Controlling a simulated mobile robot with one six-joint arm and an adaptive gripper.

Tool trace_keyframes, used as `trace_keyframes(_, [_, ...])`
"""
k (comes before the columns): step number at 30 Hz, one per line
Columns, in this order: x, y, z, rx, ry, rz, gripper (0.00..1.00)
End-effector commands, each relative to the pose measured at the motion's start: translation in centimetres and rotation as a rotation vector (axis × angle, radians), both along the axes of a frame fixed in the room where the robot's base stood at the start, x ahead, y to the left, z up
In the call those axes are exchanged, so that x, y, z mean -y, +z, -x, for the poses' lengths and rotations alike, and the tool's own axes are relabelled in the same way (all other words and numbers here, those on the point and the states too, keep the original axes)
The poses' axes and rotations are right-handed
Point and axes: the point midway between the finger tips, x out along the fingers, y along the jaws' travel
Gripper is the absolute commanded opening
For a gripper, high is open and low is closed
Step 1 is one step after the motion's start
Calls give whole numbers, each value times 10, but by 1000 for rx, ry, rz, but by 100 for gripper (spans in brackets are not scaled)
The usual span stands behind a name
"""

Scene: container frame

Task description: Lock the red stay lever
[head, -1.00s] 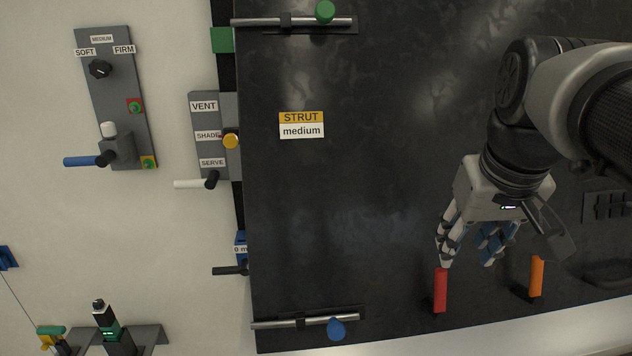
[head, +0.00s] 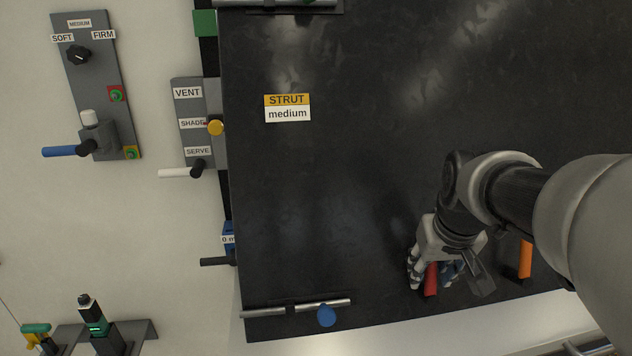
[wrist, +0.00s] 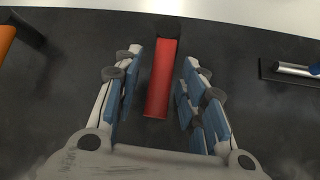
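The red stay lever (head: 431,278) is a red bar near the bottom edge of the dark panel. In the wrist view the red lever (wrist: 162,78) stands between the two blue-padded fingers, with a gap on each side. My gripper (head: 433,284) is open around it, and neither finger visibly touches it. It also shows in the wrist view (wrist: 159,85). In the head view the gripper hides part of the lever.
An orange lever (head: 525,259) is to the right of my gripper. A metal rod with a blue knob (head: 326,316) is to the left. A label reading STRUT medium (head: 287,108) is on the panel. Control plates (head: 100,85) stand further left.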

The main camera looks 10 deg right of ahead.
Motion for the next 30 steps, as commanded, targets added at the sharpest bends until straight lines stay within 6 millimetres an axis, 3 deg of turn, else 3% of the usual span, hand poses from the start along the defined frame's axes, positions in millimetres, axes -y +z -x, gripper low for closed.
trace_keyframes(6, [0,0,0,-1,0,0,38])
trace_keyframes(23, [0,0,0,-1,0,0,1])
trace_keyframes(30, [0,0,0,-1,0,0,0])
